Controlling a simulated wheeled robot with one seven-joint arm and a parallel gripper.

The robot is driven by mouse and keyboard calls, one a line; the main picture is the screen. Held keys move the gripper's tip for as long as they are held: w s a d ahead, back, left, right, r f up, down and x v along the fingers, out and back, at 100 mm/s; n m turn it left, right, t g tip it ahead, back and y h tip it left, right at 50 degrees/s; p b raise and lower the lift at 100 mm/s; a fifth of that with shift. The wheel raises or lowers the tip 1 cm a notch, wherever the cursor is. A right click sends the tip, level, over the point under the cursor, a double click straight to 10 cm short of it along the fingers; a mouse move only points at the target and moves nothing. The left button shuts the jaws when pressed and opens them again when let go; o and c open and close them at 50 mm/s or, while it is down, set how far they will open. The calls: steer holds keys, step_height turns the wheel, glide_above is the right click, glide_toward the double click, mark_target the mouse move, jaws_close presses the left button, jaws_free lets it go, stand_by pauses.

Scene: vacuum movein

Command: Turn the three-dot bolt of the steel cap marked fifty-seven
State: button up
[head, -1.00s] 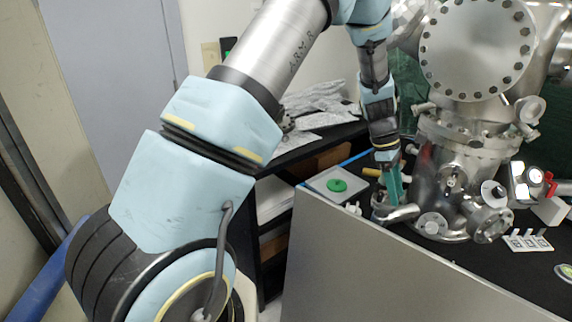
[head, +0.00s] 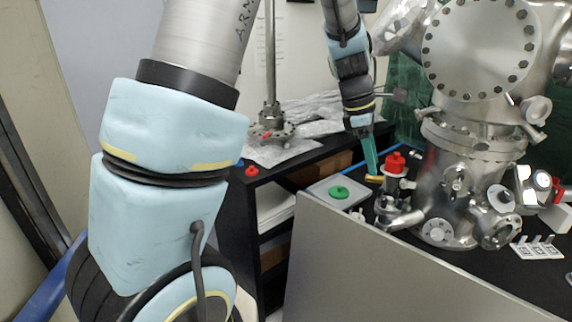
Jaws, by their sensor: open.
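A steel vacuum chamber (head: 452,190) stands on the black bench at the right in the head view. It carries several small round steel caps on short ports, among them a low front cap (head: 438,232), a right-hand cap (head: 500,232) and a cap higher up (head: 535,109). No number or dots are legible on any cap, so I cannot tell which is fifty-seven or which bolt has three dots. My gripper (head: 371,168) points down with teal fingers, left of the chamber and apart from it. Its fingers are seen edge-on and hold nothing visible.
A red-topped fitting (head: 396,163) stands between my gripper and the chamber. A grey panel (head: 370,270) fronts the bench. A small white rack (head: 537,249) sits at right.

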steer(key=s+a+m+t+y+p, duration=0.2)
steer(key=a+m, duration=0.8)
steer(key=a, duration=1)
steer(key=shift+s+r+m, duration=0.25)
steer(key=shift+m, duration=0.15)
